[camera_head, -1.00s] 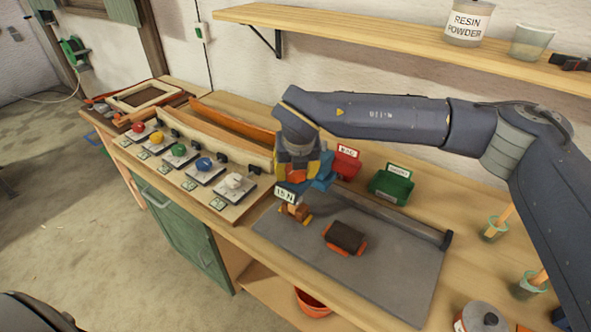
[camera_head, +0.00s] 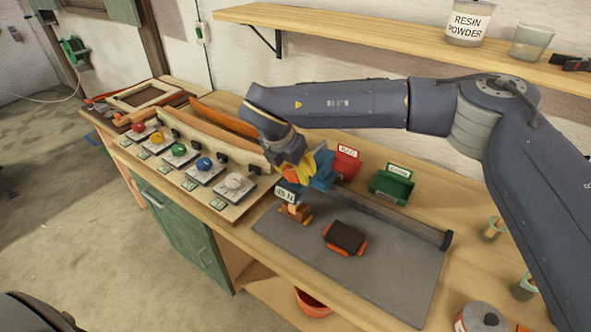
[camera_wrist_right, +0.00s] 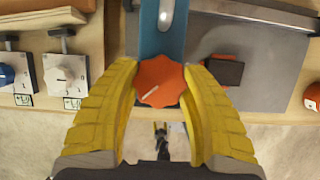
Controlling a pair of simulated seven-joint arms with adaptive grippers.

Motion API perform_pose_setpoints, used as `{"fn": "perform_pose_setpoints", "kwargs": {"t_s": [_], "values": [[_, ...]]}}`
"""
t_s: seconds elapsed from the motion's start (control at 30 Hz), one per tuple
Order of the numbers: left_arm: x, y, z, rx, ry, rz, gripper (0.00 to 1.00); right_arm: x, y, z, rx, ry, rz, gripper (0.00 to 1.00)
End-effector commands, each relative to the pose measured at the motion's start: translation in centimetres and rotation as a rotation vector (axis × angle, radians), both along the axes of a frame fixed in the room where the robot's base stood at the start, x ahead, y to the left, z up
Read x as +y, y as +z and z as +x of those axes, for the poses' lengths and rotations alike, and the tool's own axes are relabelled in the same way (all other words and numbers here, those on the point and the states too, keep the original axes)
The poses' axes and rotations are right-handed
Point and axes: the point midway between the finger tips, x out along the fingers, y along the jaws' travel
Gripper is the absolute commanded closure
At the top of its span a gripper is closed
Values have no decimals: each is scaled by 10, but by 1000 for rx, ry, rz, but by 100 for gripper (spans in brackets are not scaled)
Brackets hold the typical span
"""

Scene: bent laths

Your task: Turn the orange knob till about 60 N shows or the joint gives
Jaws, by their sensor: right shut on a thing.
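The orange knob (camera_wrist_right: 160,82) is a scalloped disc with a pale line pointing to its lower left. It sits on a blue fixture (camera_wrist_right: 163,28), which also shows in the head view (camera_head: 323,172). My right gripper (camera_head: 296,178) has its yellow fingers (camera_wrist_right: 160,90) on both sides of the knob, shut on it. My left gripper is out of view.
A dark block with orange ends (camera_head: 345,237) lies on the grey mat (camera_head: 400,270). A red bin (camera_head: 346,163) and a green bin (camera_head: 391,186) stand behind. Several coloured knobs on white plates, including a blue one (camera_head: 204,164), line the left. A shelf (camera_head: 370,38) runs above.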

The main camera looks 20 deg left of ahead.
Motion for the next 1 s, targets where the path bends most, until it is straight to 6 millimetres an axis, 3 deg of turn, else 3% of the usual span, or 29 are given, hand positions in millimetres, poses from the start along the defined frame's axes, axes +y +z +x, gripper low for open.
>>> {"fn": "perform_pose_setpoints", "kwargs": {"t_s": [0.63, 0.67, 0.87, 1.0], "values": [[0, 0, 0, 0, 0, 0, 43, -1, -2, 0, 2, -44, -3, 84], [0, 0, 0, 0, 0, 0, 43, -1, -2, 0, 2, -44, -3, 52], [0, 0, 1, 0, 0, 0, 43, -1, -1, 0, 2, -43, -1, 29], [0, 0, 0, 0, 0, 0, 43, 0, -1, 0, 1, -42, -2, 27]]}}
